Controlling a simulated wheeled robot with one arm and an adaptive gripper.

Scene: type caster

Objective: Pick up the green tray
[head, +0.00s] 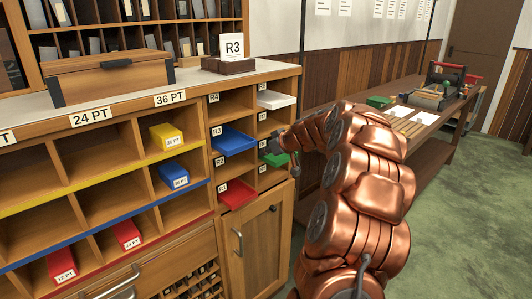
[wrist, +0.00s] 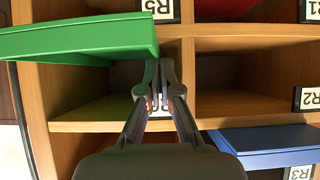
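The green tray (head: 275,158) sticks out of a right-column compartment of the low shelf, partly behind my arm. In the wrist view the green tray (wrist: 75,38) fills the upper left, with its right end at my fingertips. The exact contact is small and hard to see. In the head view my gripper (head: 281,147) is just above the tray, partly hidden by my arm.
A blue tray (head: 234,141) and a red tray (head: 236,194) stick out of the left column. A white tray (head: 276,99) is above. Another green object (head: 378,102) lies on the far bench. A cabinet door (head: 257,245) is below. Open green floor lies at right.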

